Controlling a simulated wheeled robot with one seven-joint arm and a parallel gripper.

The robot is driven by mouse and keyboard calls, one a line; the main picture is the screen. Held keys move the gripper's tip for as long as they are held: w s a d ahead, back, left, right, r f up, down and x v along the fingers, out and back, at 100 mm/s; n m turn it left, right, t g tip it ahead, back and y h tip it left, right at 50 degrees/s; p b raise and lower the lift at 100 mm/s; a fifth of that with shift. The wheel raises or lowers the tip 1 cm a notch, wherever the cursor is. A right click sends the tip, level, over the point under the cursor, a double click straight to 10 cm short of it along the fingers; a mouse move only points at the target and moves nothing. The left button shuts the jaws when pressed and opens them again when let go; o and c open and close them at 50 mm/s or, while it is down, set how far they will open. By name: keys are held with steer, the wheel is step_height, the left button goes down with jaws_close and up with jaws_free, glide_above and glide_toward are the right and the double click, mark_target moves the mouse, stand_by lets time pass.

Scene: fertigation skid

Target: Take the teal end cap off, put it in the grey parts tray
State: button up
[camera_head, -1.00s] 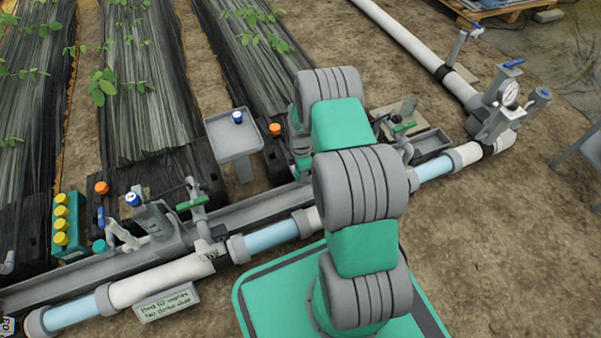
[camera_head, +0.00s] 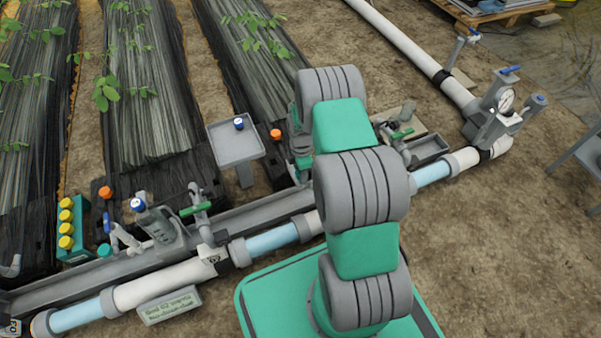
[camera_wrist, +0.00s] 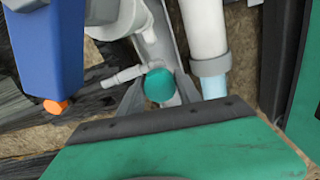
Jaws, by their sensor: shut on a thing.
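In the wrist view, my gripper (camera_wrist: 157,97) has its grey fingers on both sides of a round teal end cap (camera_wrist: 160,85), shut on it. A thin pale pipe (camera_wrist: 122,77) reaches the cap's left side from behind; I cannot tell whether the cap is still on a pipe end. In the head view my arm hides the gripper and this cap. Another teal cap (camera_head: 104,250) shows at the far left by the pipework. A flat grey tray (camera_head: 235,146) stands on a post left of my arm, with a blue-topped item (camera_head: 239,124) on it. A smaller grey tray (camera_head: 431,149) lies right of my arm.
A white pipe (camera_head: 150,288) with clear blue sections runs along the front. A teal crate (camera_head: 77,252) with yellow-topped bottles stands left.

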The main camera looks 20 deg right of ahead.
step_height(320, 180, up, 24)
steer(key=p, duration=1.6)
